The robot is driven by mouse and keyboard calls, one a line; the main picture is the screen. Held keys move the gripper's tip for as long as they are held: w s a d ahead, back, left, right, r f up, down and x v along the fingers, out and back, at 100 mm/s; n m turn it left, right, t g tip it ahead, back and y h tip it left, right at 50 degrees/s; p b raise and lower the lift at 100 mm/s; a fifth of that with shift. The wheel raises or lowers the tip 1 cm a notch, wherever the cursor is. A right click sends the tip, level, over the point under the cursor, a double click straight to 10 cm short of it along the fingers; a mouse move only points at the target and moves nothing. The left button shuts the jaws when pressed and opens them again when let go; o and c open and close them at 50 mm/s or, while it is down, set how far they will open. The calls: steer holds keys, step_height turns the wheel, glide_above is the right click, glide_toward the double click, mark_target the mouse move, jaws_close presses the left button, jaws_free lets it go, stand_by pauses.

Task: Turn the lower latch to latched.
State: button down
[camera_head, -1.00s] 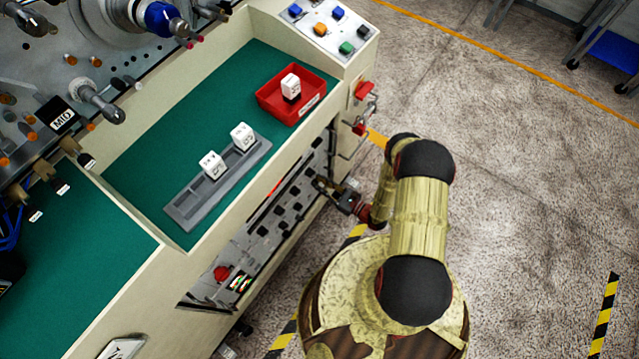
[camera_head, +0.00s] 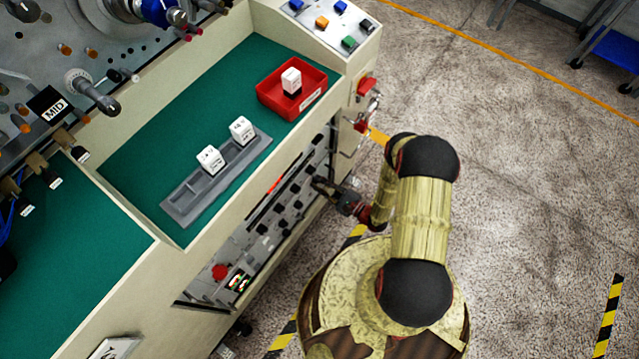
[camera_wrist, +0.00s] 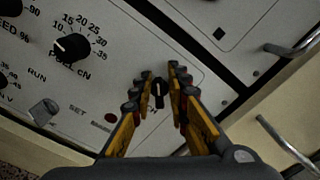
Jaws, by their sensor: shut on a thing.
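The latch (camera_wrist: 159,88) is a small dark knob on the white panel, in the middle of the wrist view. My gripper (camera_wrist: 159,84) has its two yellow and dark fingers on either side of the knob, closed in on it. In the head view, my gripper (camera_head: 322,186) reaches the right end of the panel in the machine's lower front. The latch itself is hidden or too small to tell there. Its label is mostly covered by my fingers, so its setting cannot be read.
A dark pull dial (camera_wrist: 72,47) sits left of the fingers on the control panel (camera_wrist: 115,50). Metal handles (camera_wrist: 295,40) stand out at the right. In the head view, a red tray (camera_head: 270,99) and a grey rack (camera_head: 180,210) lie on the green worktop above.

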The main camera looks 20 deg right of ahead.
steer(key=n, duration=0.3)
steer(key=f+n+b, duration=0.1)
steer(key=n, duration=0.2)
steer(key=s+a+f+n+b, duration=0.1)
steer(key=n, duration=0.3)
stand_by(0.7)
steer(key=c, duration=2.1)
jaws_free()
steer(key=shift+d+f, duration=0.1)
steer(key=shift+o, duration=0.9)
steer(key=shift+w, duration=0.15)
steer(key=shift+r, duration=0.2)
steer(key=shift+d, duration=0.1)
